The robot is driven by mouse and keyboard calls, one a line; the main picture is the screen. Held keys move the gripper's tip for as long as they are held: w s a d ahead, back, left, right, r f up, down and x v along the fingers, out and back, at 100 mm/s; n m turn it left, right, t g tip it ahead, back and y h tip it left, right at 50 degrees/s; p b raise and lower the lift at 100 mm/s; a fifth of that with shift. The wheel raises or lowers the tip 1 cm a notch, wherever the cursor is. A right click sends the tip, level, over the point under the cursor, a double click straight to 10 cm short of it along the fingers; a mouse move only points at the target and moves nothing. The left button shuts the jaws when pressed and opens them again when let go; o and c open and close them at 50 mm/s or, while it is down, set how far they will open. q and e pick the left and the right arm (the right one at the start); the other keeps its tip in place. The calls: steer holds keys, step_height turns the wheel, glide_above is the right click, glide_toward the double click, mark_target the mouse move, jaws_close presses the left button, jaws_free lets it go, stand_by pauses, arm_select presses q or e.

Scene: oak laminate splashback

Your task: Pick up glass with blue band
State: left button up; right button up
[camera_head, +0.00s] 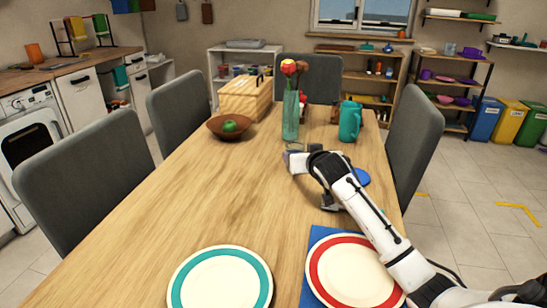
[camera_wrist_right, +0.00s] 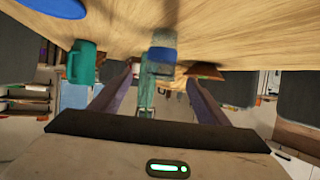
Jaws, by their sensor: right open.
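The glass with the blue band (camera_wrist_right: 162,55) appears upside down in the right wrist view, standing on the table between the tips of my right gripper (camera_wrist_right: 160,72). There is a visible gap on each side of it. In the head view, my right gripper (camera_head: 294,162) reaches over the table from the right, just in front of the flower vase (camera_head: 291,115). The glass is mostly hidden there by the gripper and hard to make out. My right gripper is open and empty. My left gripper is not in view.
A teal mug (camera_head: 350,121) stands right of the vase, and a blue disc (camera_head: 361,177) lies beside my right arm. A brown bowl (camera_head: 215,126) with a green fruit and a wooden box (camera_head: 240,100) are to the left. Two plates lie at the near edge. The table's left-middle is clear.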

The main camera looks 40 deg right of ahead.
mark_target(295, 150)
steer(key=x, duration=0.3)
steer(key=shift+r, duration=0.1)
steer(key=shift+b+x, duration=0.75)
steer(key=shift+x, duration=2.55)
steer(key=shift+r, duration=0.15)
steer(key=c, duration=1.2)
